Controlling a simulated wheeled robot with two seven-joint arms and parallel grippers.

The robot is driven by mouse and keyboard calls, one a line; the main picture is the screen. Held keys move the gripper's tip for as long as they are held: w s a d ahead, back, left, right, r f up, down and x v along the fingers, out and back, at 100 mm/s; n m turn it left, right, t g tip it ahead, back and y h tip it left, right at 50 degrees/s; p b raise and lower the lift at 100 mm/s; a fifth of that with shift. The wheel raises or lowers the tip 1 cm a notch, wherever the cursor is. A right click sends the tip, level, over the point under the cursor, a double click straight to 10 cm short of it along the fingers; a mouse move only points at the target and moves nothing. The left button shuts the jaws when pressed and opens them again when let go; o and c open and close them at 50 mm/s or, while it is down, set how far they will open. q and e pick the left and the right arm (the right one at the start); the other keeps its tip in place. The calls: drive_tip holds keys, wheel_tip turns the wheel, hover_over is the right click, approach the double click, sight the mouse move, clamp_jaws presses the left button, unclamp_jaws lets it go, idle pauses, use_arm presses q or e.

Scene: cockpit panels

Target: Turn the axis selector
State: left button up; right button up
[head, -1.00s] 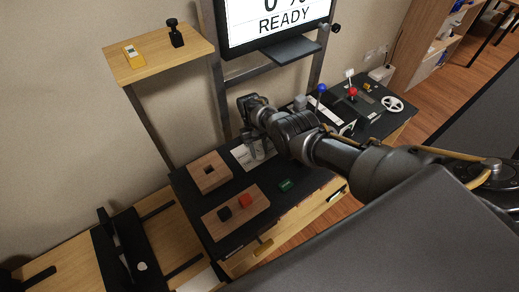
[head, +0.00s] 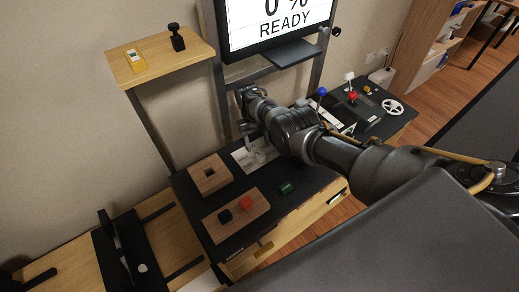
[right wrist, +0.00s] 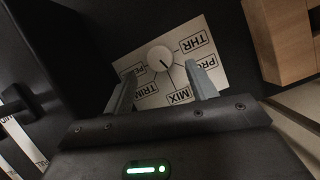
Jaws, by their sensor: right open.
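The axis selector is a round white knob (right wrist: 160,58) on a white card (right wrist: 212,72) in the right wrist view. Labels such as THR, MIX and TRIM stand around it, with lines running to them. A short dark mark on the knob points down toward the MIX side. My right gripper (right wrist: 160,80) is open, its two fingers on either side of the knob's near side. I cannot tell whether they touch it. In the head view the card (head: 240,158) lies under my right gripper (head: 260,153), which hides the knob. My left gripper is not in view.
A wooden block with a square hole (head: 209,174) and a wooden board (head: 226,221) with a red and a black cube lie left of and nearer than the card. A green piece (head: 286,188) lies nearby. Levers and a white wheel (head: 392,107) stand to the right.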

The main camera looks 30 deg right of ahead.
drive_tip(key=v, duration=0.6)
drive_tip(key=shift+w, duration=0.1)
idle(0.3)
